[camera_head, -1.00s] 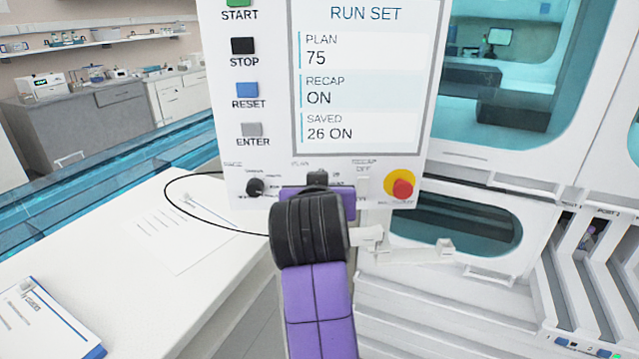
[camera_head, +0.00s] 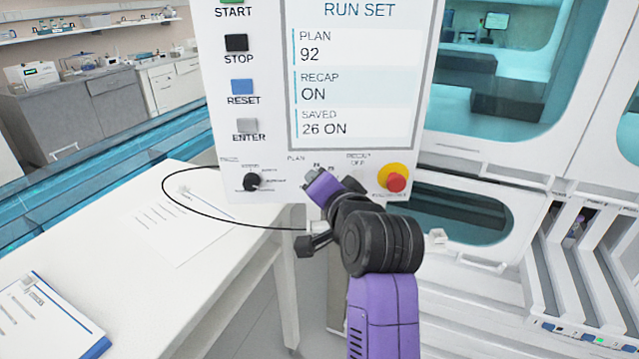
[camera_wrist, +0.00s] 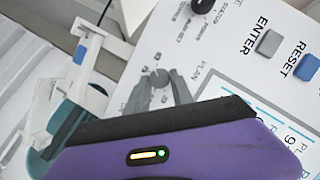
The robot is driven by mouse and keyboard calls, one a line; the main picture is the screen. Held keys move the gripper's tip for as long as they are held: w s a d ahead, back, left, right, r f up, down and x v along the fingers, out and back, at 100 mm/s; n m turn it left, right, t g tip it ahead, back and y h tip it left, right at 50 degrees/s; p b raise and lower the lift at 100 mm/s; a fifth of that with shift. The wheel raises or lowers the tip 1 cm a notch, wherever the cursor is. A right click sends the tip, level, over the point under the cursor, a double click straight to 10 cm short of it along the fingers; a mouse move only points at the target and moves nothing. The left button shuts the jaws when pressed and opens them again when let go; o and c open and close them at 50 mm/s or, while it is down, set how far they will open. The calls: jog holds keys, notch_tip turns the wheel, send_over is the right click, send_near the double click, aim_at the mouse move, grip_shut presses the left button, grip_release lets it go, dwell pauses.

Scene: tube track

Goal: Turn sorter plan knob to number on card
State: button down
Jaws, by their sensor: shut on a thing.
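The white sorter panel (camera_head: 270,160) has a screen (camera_head: 355,75) reading PLAN 92, RECAP ON and SAVED 26 ON. My gripper (camera_head: 316,174) is at the plan knob on the panel's lower part and mostly hides it in the head view. In the wrist view the dark plan knob (camera_wrist: 159,78) sits between the two grey fingers of my gripper (camera_wrist: 160,84), shut on it. A sheet (camera_head: 182,228) and a blue-edged document (camera_head: 45,318) lie on the white bench; their print is too small to read, so I cannot tell which is the card.
Left of the plan knob is another black knob (camera_head: 252,181). A red stop button (camera_head: 396,182) on a yellow base sits close to its right. START, STOP, RESET and ENTER buttons (camera_head: 246,125) run up the panel's left side. A black cable (camera_head: 170,200) loops over the bench.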

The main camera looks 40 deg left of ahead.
jog(key=shift+f+m, duration=0.15)
jog(key=shift+m, duration=0.35)
jog(key=shift+y, duration=0.3)
jog(key=c, duration=1.1)
grip_release()
jog(key=shift+d, duration=0.1)
jog(key=b+v, duration=0.1)
jog(key=v, duration=0.6)
jog(key=shift+s+d, duration=0.2)
jog(key=shift+d, duration=0.05)
